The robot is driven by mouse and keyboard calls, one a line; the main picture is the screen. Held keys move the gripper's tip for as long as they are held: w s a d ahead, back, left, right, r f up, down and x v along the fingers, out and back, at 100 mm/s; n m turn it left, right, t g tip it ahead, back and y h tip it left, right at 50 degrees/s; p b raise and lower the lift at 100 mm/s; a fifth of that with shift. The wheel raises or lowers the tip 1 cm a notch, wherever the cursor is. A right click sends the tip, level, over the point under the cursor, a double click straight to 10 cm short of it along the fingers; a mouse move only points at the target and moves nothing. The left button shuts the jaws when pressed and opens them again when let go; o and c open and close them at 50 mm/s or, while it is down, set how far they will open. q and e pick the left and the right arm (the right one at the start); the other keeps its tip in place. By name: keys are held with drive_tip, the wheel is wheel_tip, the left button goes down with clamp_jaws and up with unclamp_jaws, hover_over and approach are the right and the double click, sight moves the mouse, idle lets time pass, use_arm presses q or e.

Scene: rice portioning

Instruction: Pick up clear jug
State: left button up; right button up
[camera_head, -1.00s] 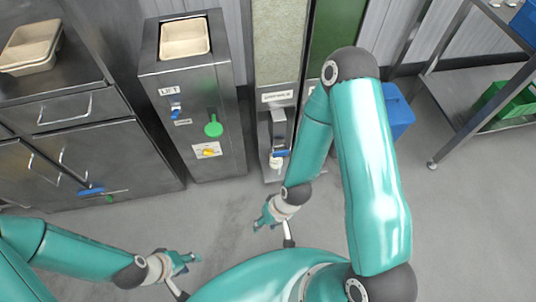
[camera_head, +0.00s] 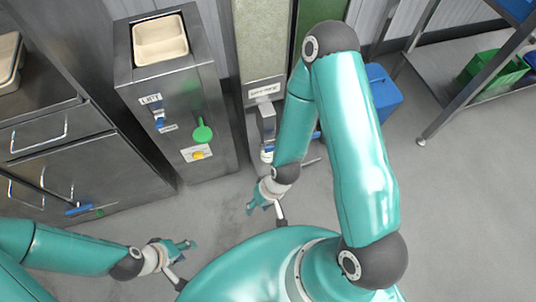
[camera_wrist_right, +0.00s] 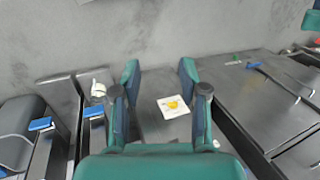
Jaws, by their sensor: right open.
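I cannot make out a clear jug for certain in either view. A small white item (camera_head: 267,155) sits low at the front of the dispenser column, partly hidden by my right arm; a whitish item also shows in the right wrist view (camera_wrist_right: 98,88), and I cannot tell what it is. My right gripper (camera_head: 252,207) hangs over the floor in front of the dispenser; its two fingers stand apart and empty in the right wrist view (camera_wrist_right: 160,78). My left gripper (camera_head: 192,246) is low at the left, apart from everything; its opening is too small to judge.
A steel lift unit (camera_head: 185,110) with a green knob (camera_head: 203,133) holds a beige tray (camera_head: 160,40) on top. Steel drawers (camera_head: 60,145) stand left. A blue bin (camera_head: 383,92) and a shelf rack (camera_head: 465,85) with a green crate (camera_head: 495,75) are right. Floor between is clear.

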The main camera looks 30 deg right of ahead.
drive_tip(key=s+f+m+g+y+b, duration=0.2)
drive_tip(key=f+m+b, duration=0.35)
drive_tip(key=f, duration=0.55)
drive_tip(key=s+f+m+g+y+b, duration=0.15)
drive_tip(key=f+m+b, duration=0.35)
drive_tip(key=f, duration=0.6)
drive_tip(key=w+a+f+m+t+y+b, duration=0.1)
drive_tip(key=w+f+m+t+y+b, duration=0.4)
drive_tip(key=w+f+m+b, duration=0.4)
drive_tip(key=w+d+f+m+t+h+b, duration=0.1)
drive_tip(key=w+d+f+m+t+b, duration=0.15)
drive_tip(key=d+f+t, duration=0.2)
drive_tip(key=w+d+f+m+t+h+b, duration=0.1)
drive_tip(key=w+d+f+m+t+b, duration=0.1)
drive_tip(key=w+d+f+m+t, duration=0.3)
drive_tip(key=s+d+f+m+t+h+b, duration=0.1)
drive_tip(key=d+f+m+t+h+b, duration=0.55)
drive_tip(key=d+h, duration=0.65)
drive_tip(key=y, duration=0.2)
approach(269, 155)
wheel_tip(269, 155, down, 3)
drive_tip(key=w, duration=0.1)
drive_tip(key=shift+m, duration=0.35)
drive_tip(key=w+b, duration=0.2)
drive_tip(key=w, duration=0.2)
drive_tip(key=shift+w, duration=0.25)
drive_tip(key=shift+w+b, duration=0.35)
drive_tip(key=shift+w, duration=0.1)
drive_tip(key=shift+r, duration=0.1)
clamp_jaws()
